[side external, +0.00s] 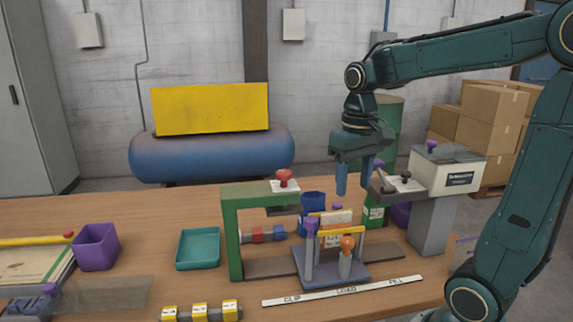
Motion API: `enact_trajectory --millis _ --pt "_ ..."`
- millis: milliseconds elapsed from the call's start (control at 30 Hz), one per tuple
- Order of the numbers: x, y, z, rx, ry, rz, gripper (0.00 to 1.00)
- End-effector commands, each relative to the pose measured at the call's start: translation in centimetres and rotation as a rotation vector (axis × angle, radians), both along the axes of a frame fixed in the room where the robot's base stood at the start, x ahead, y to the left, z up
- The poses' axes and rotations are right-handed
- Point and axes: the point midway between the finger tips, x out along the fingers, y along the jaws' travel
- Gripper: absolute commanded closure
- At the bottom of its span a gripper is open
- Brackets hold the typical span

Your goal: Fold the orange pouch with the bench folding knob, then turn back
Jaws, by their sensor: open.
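My gripper (355,188) is open and empty, with two blue fingers pointing down above the right part of the bench fixture. A blue-grey fixture (318,275) on the bench carries posts and a yellow bar (327,233). A pale pouch-like piece with orange on it (333,216) stands upright behind the bar; its lower part is partly hidden. I cannot tell which is the folding knob. My fingers touch neither.
A green frame (233,235) with a red knob (284,176) stands left of the fixture. A grey filler machine (432,215) stands right. A strip (342,291) marked CLIP, LOAD, FILL lies in front. A teal tray (198,249) and purple bin (96,247) sit left.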

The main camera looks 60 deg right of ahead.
Motion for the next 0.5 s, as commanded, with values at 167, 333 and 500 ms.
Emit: enact_trajectory --millis 167,333,500 --pt "-0.01 -0.03 -0.06 0.001 0.001 -0.248 0.49" --pt "-0.02 -0.05 -0.10 0.001 0.001 -0.486 0.49" --pt "-0.02 -0.05 -0.14 0.001 0.001 -0.704 0.49"
